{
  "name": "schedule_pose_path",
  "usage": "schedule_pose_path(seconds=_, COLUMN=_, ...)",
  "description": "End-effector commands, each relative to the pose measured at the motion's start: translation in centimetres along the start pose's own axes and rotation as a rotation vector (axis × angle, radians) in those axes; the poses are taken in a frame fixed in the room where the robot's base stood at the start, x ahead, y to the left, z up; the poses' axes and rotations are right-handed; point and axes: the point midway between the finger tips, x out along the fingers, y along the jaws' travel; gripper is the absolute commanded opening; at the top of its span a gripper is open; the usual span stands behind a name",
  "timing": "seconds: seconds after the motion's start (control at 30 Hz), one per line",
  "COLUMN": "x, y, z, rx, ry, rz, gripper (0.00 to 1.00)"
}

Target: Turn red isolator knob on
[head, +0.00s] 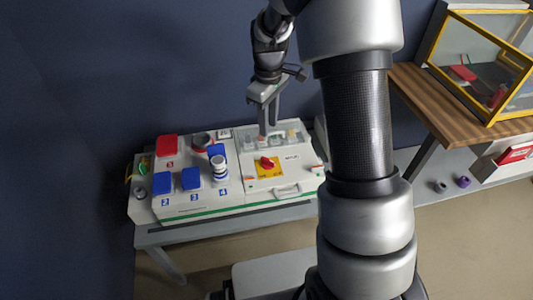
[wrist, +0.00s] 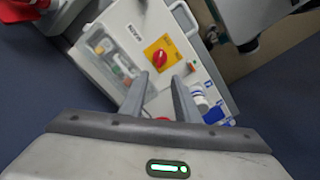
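The red isolator knob (head: 267,162) sits on a yellow square plate (head: 276,172) on the white box's right panel. In the wrist view the red knob (wrist: 160,57) and its yellow plate (wrist: 171,46) lie just beyond my fingertips, and nothing covers the knob. My gripper (head: 268,132) points down over the back of the panel, behind the knob in the head view. In the wrist view my gripper (wrist: 162,82) has its two fingers apart with nothing held between them. It is not touching the knob. The knob's marked position is too small to read.
Left of the panel are blue covers (head: 190,178), a red cover (head: 167,146) and grey-white sockets (head: 219,166). A clear-covered compartment (head: 290,135) lies behind the knob, and a handle (head: 287,190) in front. A wooden table (head: 420,100) with a yellow-framed case stands right.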

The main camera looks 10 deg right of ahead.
Motion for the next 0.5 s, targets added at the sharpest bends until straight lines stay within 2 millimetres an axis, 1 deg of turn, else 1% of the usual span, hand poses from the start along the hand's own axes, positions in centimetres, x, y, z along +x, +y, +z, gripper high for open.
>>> schedule_pose_path(seconds=0.03, x=1.4, y=-0.1, z=0.1, rx=0.0, ry=-0.003, rz=-0.003, gripper=0.29)
schedule_pose_path(seconds=0.4, x=9.6, y=-0.1, z=0.1, rx=0.001, ry=-0.004, rz=-0.003, gripper=0.29)
schedule_pose_path(seconds=0.5, x=11.5, y=-0.1, z=0.1, rx=0.002, ry=-0.003, rz=-0.003, gripper=0.29)
